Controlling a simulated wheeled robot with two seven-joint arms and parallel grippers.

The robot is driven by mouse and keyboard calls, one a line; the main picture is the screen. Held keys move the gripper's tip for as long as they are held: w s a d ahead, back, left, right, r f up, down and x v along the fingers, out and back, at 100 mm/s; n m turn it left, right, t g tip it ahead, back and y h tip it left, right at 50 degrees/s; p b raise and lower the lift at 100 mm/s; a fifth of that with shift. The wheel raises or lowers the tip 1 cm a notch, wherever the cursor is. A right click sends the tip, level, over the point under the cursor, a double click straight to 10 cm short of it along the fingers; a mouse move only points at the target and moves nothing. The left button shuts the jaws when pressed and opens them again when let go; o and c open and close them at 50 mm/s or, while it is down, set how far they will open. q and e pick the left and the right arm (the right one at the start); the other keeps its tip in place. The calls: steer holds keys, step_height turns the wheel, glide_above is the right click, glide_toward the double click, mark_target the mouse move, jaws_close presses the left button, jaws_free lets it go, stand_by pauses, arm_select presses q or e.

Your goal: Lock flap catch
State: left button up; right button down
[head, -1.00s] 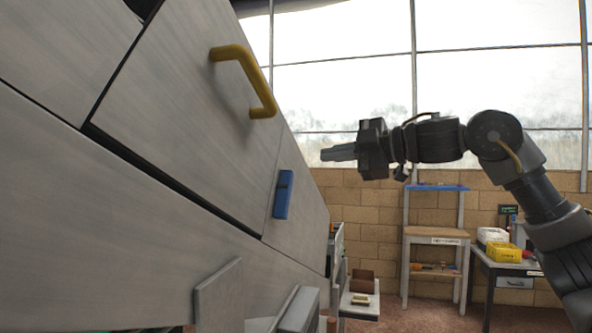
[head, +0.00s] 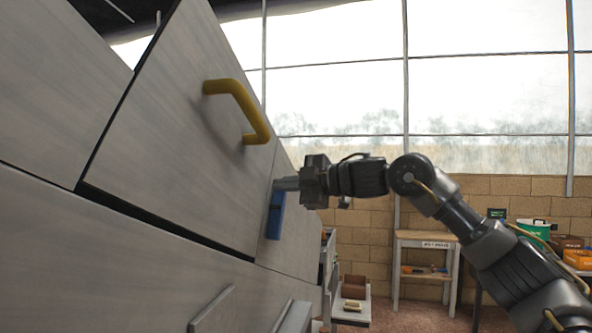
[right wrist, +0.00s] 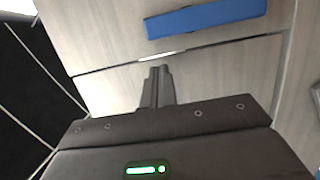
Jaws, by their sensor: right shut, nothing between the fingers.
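The grey flap (head: 165,150) with a yellow bar handle (head: 240,105) fills the left of the head view. The blue catch (head: 275,222) is a bar on the narrow panel right of the flap. In the right wrist view the catch (right wrist: 205,18) lies roughly parallel to a seam and to one side of it. My right gripper (head: 277,185) is shut and empty, its fingertips at the catch's upper end in the head view. In the right wrist view the fingertips (right wrist: 158,70) point at the seam, below the catch; contact cannot be told. My left gripper is out of view.
A wooden-topped shelf stand (head: 425,238) is by the brick wall. Coloured bins (head: 560,243) sit at the far right. A small side table (head: 352,312) with a brown box is beyond the cabinet. Space right of the cabinet is open.

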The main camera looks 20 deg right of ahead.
steer(key=shift+w+d+f+p, duration=0.4)
steer(key=shift+w+d+f, duration=0.2)
steer(key=shift+w+d, duration=0.25)
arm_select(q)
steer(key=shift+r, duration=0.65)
arm_select(e)
steer(key=shift+a, duration=0.1)
steer(key=shift+a, duration=0.15)
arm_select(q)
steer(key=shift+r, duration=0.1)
arm_select(e)
steer(key=shift+s+r, duration=0.1)
steer(key=shift+s, duration=0.05)
steer(key=shift+w+d+m, duration=0.2)
steer(key=shift+w+m, duration=0.1)
steer(key=shift+m, duration=0.1)
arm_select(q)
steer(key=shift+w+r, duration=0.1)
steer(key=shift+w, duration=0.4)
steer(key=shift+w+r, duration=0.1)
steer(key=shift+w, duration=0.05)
